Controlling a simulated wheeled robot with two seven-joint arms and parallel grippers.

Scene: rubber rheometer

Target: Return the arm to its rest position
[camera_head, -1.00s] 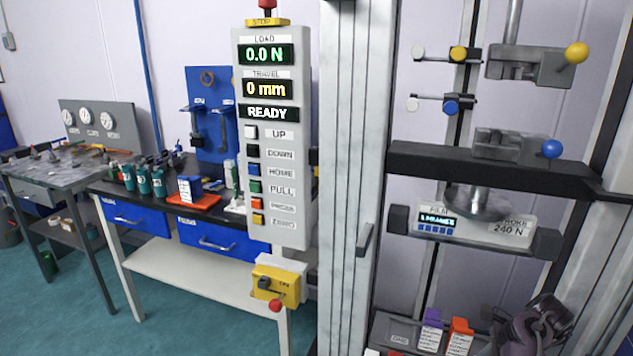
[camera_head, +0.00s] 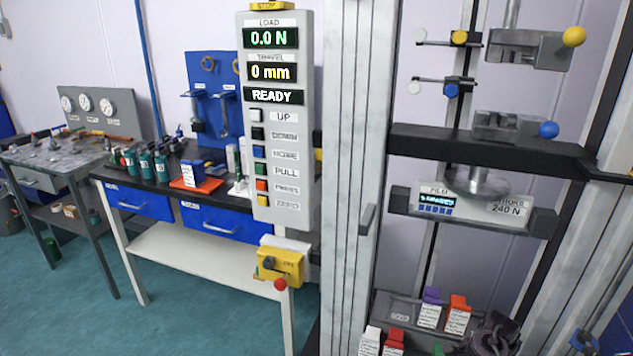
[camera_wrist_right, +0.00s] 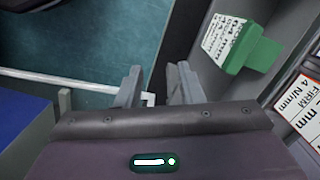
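My right gripper appears in the wrist view (camera_wrist_right: 155,88), with its two fingers apart and nothing between them. In the head view, a dark part of my right arm (camera_head: 492,336) shows at the bottom right edge, in front of the lower tray of the test frame. The fingertips cannot be made out there. The wrist view shows a green labelled block (camera_wrist_right: 250,55) to the right of the fingers, apart from them. My left arm and gripper are not in view.
The tray (camera_head: 398,310) holds purple (camera_head: 430,312), orange (camera_head: 457,316), white (camera_head: 370,342) and red (camera_head: 394,343) labelled blocks. A black crossbar (camera_head: 490,146) spans the frame above. The control panel (camera_head: 279,120) reads READY, 0.0 N and 0 mm. A bench (camera_head: 190,258) stands left.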

